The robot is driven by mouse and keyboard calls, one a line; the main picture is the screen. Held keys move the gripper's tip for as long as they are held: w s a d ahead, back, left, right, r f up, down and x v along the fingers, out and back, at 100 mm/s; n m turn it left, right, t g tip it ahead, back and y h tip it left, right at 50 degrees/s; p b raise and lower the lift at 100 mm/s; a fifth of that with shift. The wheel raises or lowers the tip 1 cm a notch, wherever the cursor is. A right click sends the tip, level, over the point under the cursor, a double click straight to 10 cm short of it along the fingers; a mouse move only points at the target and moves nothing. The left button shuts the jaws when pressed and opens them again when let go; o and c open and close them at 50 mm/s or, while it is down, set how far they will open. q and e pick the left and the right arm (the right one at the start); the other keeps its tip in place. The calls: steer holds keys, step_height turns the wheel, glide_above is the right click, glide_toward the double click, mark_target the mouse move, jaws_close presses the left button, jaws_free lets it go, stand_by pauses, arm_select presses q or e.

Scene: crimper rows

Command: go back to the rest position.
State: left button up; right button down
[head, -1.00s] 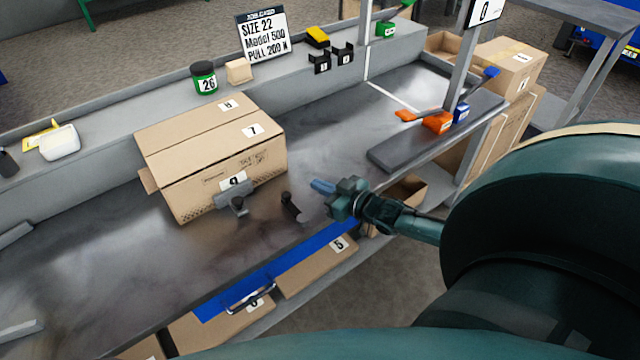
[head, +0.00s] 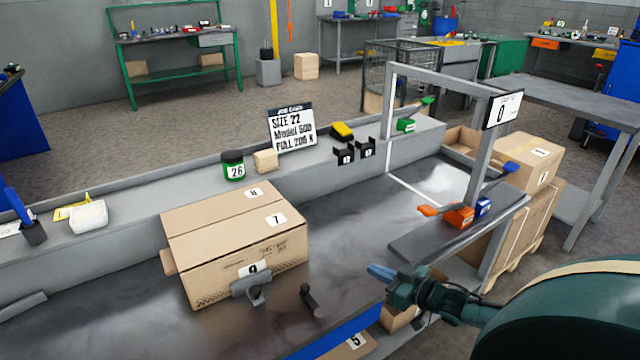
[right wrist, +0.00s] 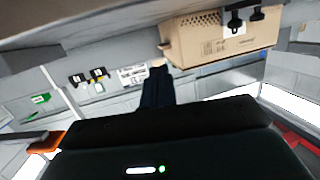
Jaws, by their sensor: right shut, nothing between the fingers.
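My right gripper (head: 380,272) is shut and empty. In the head view it is above the front edge of the workbench, right of the large cardboard box and apart from it. Its dark closed fingers (right wrist: 157,90) also show in the right wrist view, with nothing between them. My left gripper is not in view.
The large cardboard box (head: 190,246) stands on the workbench (head: 345,228), with a dark peg (head: 309,297) nearby. Orange (head: 460,217) and blue (head: 483,207) tools stand at the right, beside a grey frame post (head: 477,165). The shelf behind holds a green jar (head: 232,158) and a sign (head: 291,130).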

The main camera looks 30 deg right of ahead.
steer(key=shift+a, duration=0.1)
